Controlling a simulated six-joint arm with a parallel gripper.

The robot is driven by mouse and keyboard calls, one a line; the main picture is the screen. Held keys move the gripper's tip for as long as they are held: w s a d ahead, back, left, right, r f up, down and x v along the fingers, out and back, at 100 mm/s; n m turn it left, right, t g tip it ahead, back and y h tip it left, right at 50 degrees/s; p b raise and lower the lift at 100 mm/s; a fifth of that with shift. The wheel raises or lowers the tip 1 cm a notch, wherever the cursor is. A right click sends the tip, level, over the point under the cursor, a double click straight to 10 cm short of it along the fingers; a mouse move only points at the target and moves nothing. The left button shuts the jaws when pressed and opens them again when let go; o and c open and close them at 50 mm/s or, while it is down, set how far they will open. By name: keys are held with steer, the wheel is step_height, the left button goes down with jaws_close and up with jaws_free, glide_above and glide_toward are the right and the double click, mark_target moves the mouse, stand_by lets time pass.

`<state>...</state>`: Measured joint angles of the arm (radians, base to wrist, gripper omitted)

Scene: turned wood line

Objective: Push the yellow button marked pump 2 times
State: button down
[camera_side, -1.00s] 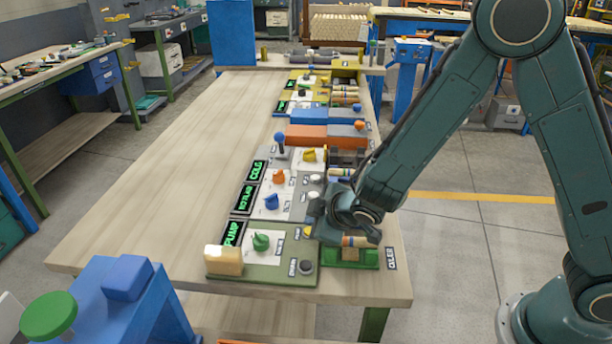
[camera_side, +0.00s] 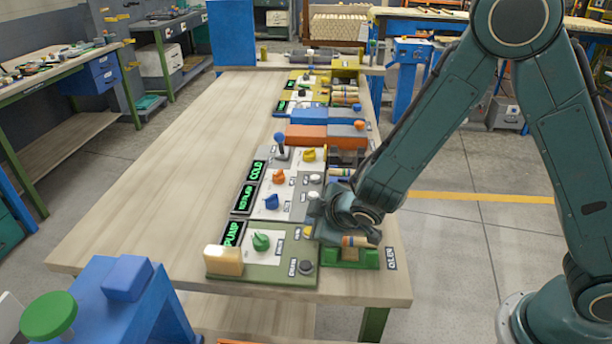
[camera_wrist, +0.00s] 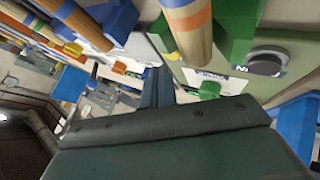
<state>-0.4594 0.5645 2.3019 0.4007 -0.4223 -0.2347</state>
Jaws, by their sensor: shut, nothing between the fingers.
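The green panel (camera_side: 283,274) at the near end of the row bears a lit display reading PUMP (camera_side: 233,233), a green knob (camera_side: 261,241) and a small yellow button (camera_side: 308,232). My gripper (camera_side: 311,222) is shut and empty, low beside the yellow button in the side view. Whether its tip touches the button I cannot tell. In the wrist view my shut fingers (camera_wrist: 157,80) point towards the panel, with a bit of yellow (camera_wrist: 171,56) just beyond their tips. The green knob (camera_wrist: 209,90) shows there to their right.
A black button (camera_side: 305,267) sits at the panel's near corner, also in the wrist view (camera_wrist: 265,64). Striped wooden rods (camera_side: 355,241) rest on a green holder (camera_side: 340,258) beneath my wrist. More panels with knobs run behind. The left of the table (camera_side: 170,190) is clear.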

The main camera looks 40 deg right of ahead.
steer(key=shift+f, duration=0.7)
stand_by(1.1)
steer(key=shift+r, duration=0.8)
steer(key=shift+r, duration=0.15)
steer(key=shift+r, duration=2.35)
